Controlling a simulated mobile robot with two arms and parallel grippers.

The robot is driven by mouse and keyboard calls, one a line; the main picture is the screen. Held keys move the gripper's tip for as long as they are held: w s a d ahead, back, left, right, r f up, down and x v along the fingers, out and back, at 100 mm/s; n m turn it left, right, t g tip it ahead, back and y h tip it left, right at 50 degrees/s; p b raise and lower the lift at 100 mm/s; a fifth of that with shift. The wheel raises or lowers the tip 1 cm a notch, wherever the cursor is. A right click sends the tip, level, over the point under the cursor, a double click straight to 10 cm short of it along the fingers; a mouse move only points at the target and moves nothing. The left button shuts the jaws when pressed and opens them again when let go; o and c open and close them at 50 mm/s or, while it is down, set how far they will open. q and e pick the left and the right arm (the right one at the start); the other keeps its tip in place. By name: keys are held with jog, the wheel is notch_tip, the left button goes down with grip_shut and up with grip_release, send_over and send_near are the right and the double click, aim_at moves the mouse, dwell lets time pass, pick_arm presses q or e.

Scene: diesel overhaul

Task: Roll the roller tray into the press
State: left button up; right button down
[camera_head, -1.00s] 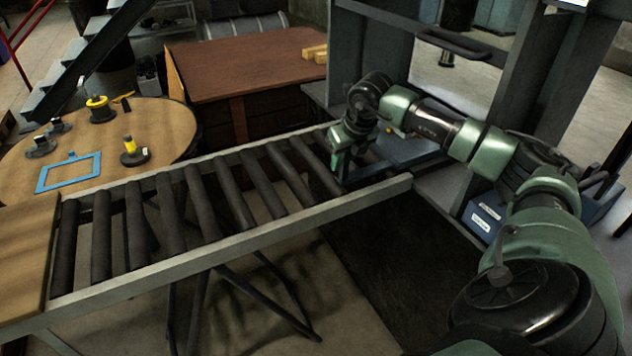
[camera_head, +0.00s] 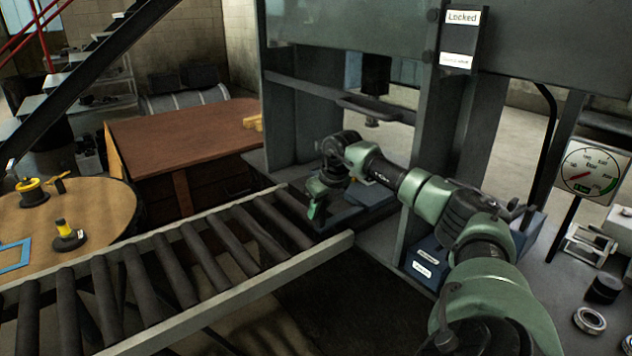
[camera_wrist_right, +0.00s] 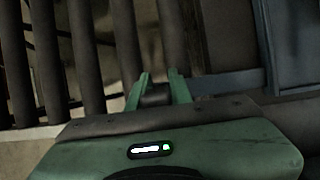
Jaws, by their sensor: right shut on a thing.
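The roller tray (camera_head: 372,194) shows in the head view as a flat blue-grey piece low in the press opening, just past the far end of the roller conveyor (camera_head: 250,291). My arm hides part of it. The press (camera_head: 435,130) is a large grey frame. My right gripper (camera_head: 316,208) points down at the tray's near side. In the right wrist view my right gripper (camera_wrist_right: 157,90) is shut on a dark piece between its green fingers, beside a blue-grey bar (camera_wrist_right: 225,82), apparently the tray's edge. My left gripper is out of view.
A press sign (camera_head: 462,17) reads "Locked". A blue labelled box (camera_head: 427,262) stands beside my right arm. A pressure gauge (camera_head: 590,172) and loose parts are at the right. A round table (camera_head: 95,205) and a brown desk (camera_head: 190,140) stand left of the conveyor.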

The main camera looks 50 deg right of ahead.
jog(key=shift+d+r, duration=0.15)
jog(key=shift+d, duration=0.05)
jog(key=c, duration=1.5)
grip_release()
jog(key=shift+o, duration=1.1)
jog(key=shift+s+d, duration=0.15)
jog(key=v, duration=0.7)
jog(key=shift+s+r+b, duration=0.2)
jog(key=shift+r+b, duration=0.05)
jog(key=shift+b, duration=0.1)
